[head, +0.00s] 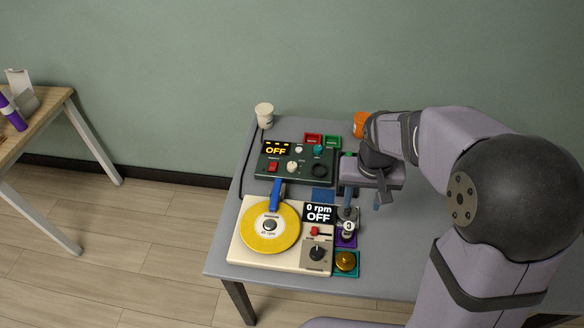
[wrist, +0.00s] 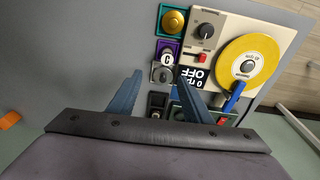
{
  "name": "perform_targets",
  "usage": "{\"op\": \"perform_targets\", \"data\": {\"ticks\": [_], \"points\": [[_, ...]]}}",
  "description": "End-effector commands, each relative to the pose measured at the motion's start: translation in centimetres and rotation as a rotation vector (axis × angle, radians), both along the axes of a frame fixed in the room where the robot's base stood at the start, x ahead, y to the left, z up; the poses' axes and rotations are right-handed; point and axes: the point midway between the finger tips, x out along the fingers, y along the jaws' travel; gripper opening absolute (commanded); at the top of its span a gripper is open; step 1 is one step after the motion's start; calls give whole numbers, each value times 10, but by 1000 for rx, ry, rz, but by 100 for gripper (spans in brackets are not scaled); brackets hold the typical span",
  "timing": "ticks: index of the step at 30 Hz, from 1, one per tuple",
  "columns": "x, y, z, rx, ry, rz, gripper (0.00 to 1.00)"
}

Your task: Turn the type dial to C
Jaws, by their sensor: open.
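I cannot tell for certain which knob is the type dial. A small grey, round-topped part (wrist: 162,74) on a dark base appears between my fingertips in the wrist view. In the head view the purple piece (head: 346,240) lies right of the turntable, with a pale round mark (head: 348,226) too small to read surely. My gripper (head: 361,210) is open and empty above this spot, its blue fingers pointing down; they also show in the wrist view (wrist: 160,79). No contact is visible.
A cream turntable (head: 240,248) with a yellow disc and black knob (head: 317,253) stands left of my gripper. A dark green panel (head: 262,167) with knobs lies behind it. A brass button on a teal base (head: 346,261) is in front. Cups (head: 264,115) (head: 361,124) stand at the back.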

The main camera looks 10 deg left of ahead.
Motion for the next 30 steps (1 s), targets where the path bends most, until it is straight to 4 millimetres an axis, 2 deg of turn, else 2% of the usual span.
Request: {"op": "perform_targets", "data": {"ticks": [1, 6, 12, 18, 21, 30], "points": [[25, 15, -14, -4, -20, 9, 45], [97, 67, -35, -4, -97, 10, 45], [159, 134, -63, 9, -185, 9, 45], [189, 182, -83, 28, -243, 4, 45], [196, 195, -87, 36, -260, 1, 45], [201, 202, -90, 39, -270, -1, 45]]}}
